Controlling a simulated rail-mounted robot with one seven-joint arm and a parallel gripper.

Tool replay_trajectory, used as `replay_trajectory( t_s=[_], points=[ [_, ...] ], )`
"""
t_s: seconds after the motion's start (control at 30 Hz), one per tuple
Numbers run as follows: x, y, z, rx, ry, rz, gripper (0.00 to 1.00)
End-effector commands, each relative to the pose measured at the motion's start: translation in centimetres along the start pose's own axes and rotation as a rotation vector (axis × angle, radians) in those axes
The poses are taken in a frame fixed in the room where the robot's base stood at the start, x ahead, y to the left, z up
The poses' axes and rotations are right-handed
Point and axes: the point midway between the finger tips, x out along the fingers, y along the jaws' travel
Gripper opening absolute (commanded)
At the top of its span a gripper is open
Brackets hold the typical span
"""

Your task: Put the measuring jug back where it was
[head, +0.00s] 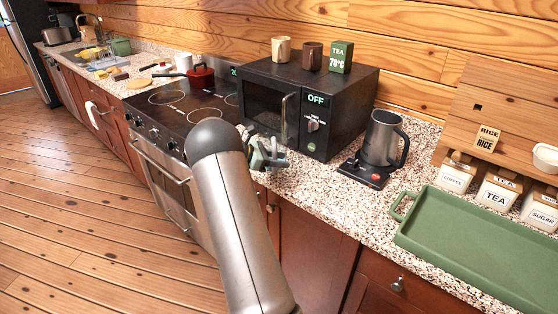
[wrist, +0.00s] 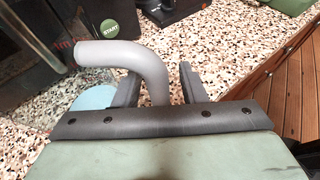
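My gripper (head: 268,156) is low over the counter in front of the microwave, partly hidden by my arm in the head view. In the wrist view its fingers (wrist: 159,74) stand apart on either side of a thick grey bent handle (wrist: 120,54). Speckled counter shows between the handle and the right finger. A pale blue round patch (wrist: 91,97) shows beside the left finger. The handle and patch look like parts of the measuring jug, but its body is mostly hidden, so I cannot be sure.
The black microwave (head: 268,99) stands close behind my gripper. The stove (head: 185,105) is to its left. A grey kettle (head: 381,138) stands on its base to the right, beside a green tray (head: 470,245). A strip of counter (head: 310,180) before the microwave is clear.

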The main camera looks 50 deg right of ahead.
Motion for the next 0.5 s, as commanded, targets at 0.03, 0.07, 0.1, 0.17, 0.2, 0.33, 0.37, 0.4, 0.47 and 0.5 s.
replay_trajectory(
  t_s=[0.03, 0.07, 0.1, 0.17, 0.2, 0.33, 0.37, 0.4, 0.47, 0.5],
  points=[
    [-0.5, 0.1, -0.1, 0.001, 0.0, 0.003, 0.38],
    [-0.9, 0.1, -0.1, 0.0, 0.0, 0.004, 0.38],
    [-1.6, 0.1, -0.1, 0.001, 0.0, 0.005, 0.38],
    [-2.7, 0.1, -0.1, 0.002, 0.001, 0.005, 0.38],
    [-3.6, 0.1, -0.2, 0.002, 0.001, 0.007, 0.38],
    [-6.5, 0.1, -0.2, 0.001, 0.001, 0.005, 0.38],
    [-7.1, 0.1, -0.2, 0.002, 0.0, 0.006, 0.38],
    [-8.0, 0.1, -0.2, 0.002, 0.0, 0.006, 0.38],
    [-9.1, 0.1, -0.2, 0.001, 0.001, 0.004, 0.38],
    [-9.7, 0.1, -0.1, 0.001, 0.001, 0.005, 0.38]
  ],
)
